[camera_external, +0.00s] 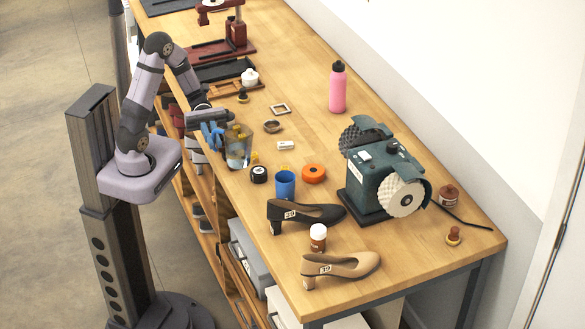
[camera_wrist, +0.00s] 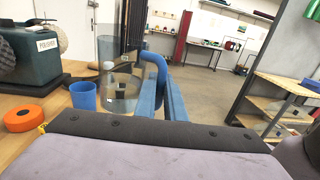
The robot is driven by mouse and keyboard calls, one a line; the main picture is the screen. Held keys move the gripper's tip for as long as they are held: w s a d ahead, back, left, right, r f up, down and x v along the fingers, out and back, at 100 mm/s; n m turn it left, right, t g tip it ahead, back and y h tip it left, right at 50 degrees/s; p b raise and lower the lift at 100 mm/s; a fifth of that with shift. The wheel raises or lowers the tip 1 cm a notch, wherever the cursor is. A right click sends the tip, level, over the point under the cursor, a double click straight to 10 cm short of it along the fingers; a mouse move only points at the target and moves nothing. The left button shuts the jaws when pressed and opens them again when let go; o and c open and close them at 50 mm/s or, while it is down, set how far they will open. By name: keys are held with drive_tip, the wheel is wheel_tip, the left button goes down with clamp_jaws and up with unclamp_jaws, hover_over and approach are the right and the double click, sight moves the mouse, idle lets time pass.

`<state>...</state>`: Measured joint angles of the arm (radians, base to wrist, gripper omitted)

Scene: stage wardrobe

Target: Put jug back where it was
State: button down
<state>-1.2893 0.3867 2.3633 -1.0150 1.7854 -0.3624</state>
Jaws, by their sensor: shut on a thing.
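The clear glass jug (camera_external: 238,152) is at the left side of the workbench, close to its edge. It looks upright, and I cannot tell whether its base touches the wood. My gripper (camera_external: 212,135) reaches it from the left and is shut on the jug. In the wrist view the jug (camera_wrist: 120,92) shows just beyond the fingers (camera_wrist: 165,98), with its curved blue handle (camera_wrist: 156,64) at the fingers. The fingertips' exact grip is partly hidden.
Two shoes (camera_external: 305,214) (camera_external: 340,268) and a green polisher (camera_external: 375,180) lie further toward the front and right. The bench's middle (camera_external: 300,105) has free room.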

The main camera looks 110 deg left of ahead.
sight(245, 135)
drive_tip(key=shift+r, duration=2.4)
drive_tip(key=shift+n+t+y, duration=0.8)
drive_tip(key=shift+t+y, duration=0.1)
drive_tip(key=w+a+f+b, duration=0.1)
drive_tip(key=a, duration=0.1)
drive_tip(key=w+a+f+b, duration=0.1)
drive_tip(key=w+a, duration=0.1)
drive_tip(key=a, duration=0.1)
drive_tip(key=w+a+f, duration=0.1)
drive_tip(key=w+a, duration=0.1)
drive_tip(key=shift+w+a+f+b, duration=0.2)
drive_tip(key=shift+a+f+b, duration=0.1)
drive_tip(key=shift+b, duration=0.1)
drive_tip(key=w+a+r+n+t+y+b, duration=0.2)
drive_tip(key=w+a+n+y+b, duration=0.15)
drive_tip(key=w+a, duration=0.7)
drive_tip(key=w+a+r+n+t+y+b, duration=0.1)
drive_tip(key=w+a+n+t+y+b, duration=0.15)
drive_tip(key=w+a+y+b, duration=0.7)
drive_tip(key=s+a+f+h+p, duration=0.2)
drive_tip(key=a+f+h+p, duration=0.1)
drive_tip(key=f, duration=0.7)
drive_tip(key=shift+s+a+f+h+p, duration=0.2)
drive_tip(key=shift+f+h+p, duration=0.2)
drive_tip(key=shift+h+p, duration=0.35)
drive_tip(key=shift+f, duration=0.1)
drive_tip(key=shift+f, duration=1.75)
drive_tip(key=shift+f, duration=0.15)
